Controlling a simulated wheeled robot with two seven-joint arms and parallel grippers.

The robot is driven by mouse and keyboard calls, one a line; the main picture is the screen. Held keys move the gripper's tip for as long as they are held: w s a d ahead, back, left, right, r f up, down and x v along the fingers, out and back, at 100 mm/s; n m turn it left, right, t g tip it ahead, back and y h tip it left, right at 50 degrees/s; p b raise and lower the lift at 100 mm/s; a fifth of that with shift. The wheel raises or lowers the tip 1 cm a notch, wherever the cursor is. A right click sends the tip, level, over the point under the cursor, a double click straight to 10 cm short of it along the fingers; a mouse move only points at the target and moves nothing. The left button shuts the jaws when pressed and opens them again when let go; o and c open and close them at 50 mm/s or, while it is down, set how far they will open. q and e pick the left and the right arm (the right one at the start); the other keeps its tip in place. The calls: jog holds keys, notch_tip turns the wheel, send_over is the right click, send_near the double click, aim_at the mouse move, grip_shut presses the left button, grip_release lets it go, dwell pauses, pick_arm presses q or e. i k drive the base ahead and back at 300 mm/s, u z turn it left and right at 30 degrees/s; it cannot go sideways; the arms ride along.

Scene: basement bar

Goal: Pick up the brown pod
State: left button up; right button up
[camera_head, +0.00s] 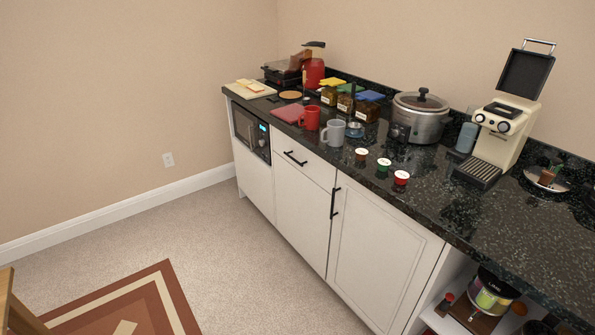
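Three small coffee pods with pale lids stand in a slanting row near the front edge of the dark counter (440,205). The brown pod (361,155) is the farthest of the three, just to the right of the grey mug. The green pod (383,166) is in the middle and the red pod (401,178) is nearest. They stand apart from each other. Neither of my grippers is in view.
A red mug (310,118) and a grey mug (333,133) stand left of the pods. A silver slow cooker (422,125) stands behind them, with a cream coffee machine (503,140) to the right. The carpet (250,285) before the cabinets is clear.

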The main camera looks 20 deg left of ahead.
aim_at(361, 154)
jog(key=z, duration=0.8)
jog(key=k, duration=0.25)
jog(key=u, duration=2.15)
jog(key=i, duration=1)
jog(key=z, duration=0.3)
